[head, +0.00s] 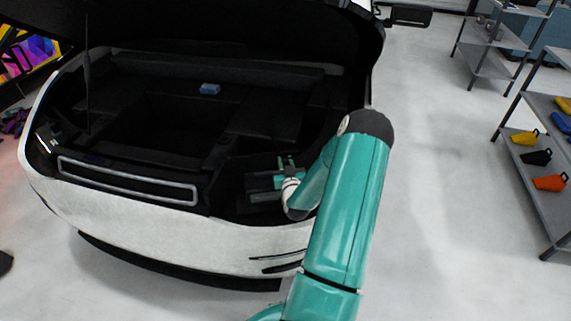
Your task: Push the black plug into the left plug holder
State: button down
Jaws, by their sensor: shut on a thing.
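My gripper (284,168) is at the end of the teal arm, low inside the right front corner of the open car compartment (160,128). It is small in the head view and appears shut on a dark thing, which I take to be the black plug. The plug's outline does not stand out from the black trim around it. I cannot make out the left plug holder, or whether the plug touches it.
A small blue box (210,89) lies on the compartment's rear ledge. The raised hood (215,22) hangs above. The white front bumper (150,225) lies between my body and the compartment. Shelves (540,160) with coloured items stand right, beyond clear floor.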

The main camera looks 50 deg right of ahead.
aim_at(285, 160)
jog(key=shift+r, duration=0.2)
jog(key=shift+r, duration=3.4)
